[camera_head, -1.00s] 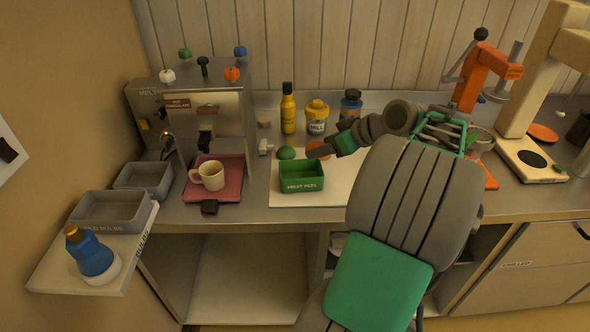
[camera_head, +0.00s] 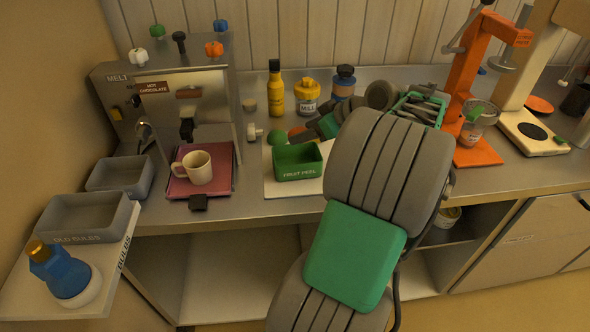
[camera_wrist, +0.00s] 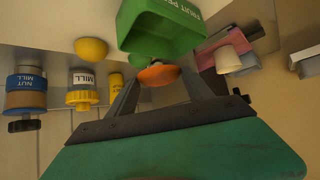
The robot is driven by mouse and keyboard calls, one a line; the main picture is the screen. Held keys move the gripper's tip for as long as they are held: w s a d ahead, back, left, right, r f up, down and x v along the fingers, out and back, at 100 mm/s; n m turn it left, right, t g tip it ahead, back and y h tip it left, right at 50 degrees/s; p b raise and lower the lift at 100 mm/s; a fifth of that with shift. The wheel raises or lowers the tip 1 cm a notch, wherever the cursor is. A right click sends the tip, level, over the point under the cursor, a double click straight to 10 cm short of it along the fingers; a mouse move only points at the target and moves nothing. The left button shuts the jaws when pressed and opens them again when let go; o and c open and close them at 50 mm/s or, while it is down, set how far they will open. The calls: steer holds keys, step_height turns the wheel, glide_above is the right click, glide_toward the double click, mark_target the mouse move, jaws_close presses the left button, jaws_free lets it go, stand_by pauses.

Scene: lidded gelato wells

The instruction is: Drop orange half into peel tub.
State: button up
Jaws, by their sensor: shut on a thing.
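The green fruit peel tub (camera_head: 298,166) stands upright on a white board in the head view, and its open side shows large at the top of the wrist view (camera_wrist: 165,35). My gripper (camera_head: 306,134) is just behind the tub in the head view. It is shut on the orange half (camera_wrist: 158,75), which sits between the fingertips in the wrist view. The orange half shows only as a small orange patch in the head view (camera_head: 297,131). It appears close to the tub's back edge, but I cannot tell its height over it.
A green dome (camera_head: 279,138) lies behind the tub, and a yellow dome (camera_wrist: 91,49) shows beside it in the wrist view. A yellow bottle (camera_head: 275,90) and mills (camera_head: 306,97) stand behind. A mug (camera_head: 196,166) is to the left. An orange press (camera_head: 478,90) stands right.

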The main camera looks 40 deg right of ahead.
steer(key=o, duration=1.2)
steer(key=shift+o, duration=0.2)
steer(key=v, duration=0.7)
steer(key=shift+s+r, duration=0.25)
